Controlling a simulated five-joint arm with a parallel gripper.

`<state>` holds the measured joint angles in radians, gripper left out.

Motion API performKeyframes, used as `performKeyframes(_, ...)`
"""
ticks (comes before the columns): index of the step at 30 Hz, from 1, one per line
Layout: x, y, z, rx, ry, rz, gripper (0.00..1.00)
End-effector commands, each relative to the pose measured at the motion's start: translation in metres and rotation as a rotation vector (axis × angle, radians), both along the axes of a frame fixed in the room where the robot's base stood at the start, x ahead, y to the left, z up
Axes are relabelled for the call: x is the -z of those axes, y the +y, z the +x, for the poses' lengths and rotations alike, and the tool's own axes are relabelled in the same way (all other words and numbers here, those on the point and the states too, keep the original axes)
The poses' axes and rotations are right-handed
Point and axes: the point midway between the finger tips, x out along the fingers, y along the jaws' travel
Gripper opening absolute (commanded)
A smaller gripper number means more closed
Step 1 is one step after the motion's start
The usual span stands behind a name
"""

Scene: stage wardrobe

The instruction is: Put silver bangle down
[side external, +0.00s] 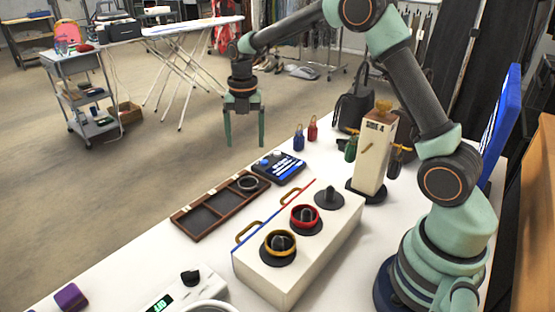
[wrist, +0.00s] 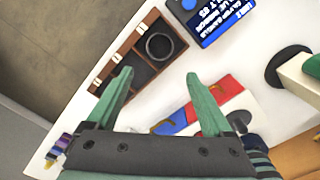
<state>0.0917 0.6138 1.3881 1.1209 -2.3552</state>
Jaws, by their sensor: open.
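The silver bangle (side external: 248,183) is a grey ring lying in the far end compartment of the brown wooden tray (side external: 197,207). In the wrist view the bangle (wrist: 147,45) lies in the tray (wrist: 116,50), beyond my fingertips. My gripper (side external: 244,143) is open and empty, pointing down and raised well above table height. In the wrist view nothing is between the fingers of my gripper (wrist: 160,74). The bangle is apart from both fingers.
A white box (side external: 260,272) carries a yellow ring (side external: 264,249) and a red ring (side external: 293,218) on posts, plus a bare dark post (side external: 329,197). A blue-screened device (side external: 279,168) stands beside the tray. A tall cream stand (side external: 373,155) is behind the box.

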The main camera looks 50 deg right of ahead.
Motion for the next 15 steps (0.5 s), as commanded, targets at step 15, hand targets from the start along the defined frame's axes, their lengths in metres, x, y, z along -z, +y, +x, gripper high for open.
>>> performKeyframes(15, -0.109, 0.029, -0.104, 1.134, -0.228, 0.154, 0.85)
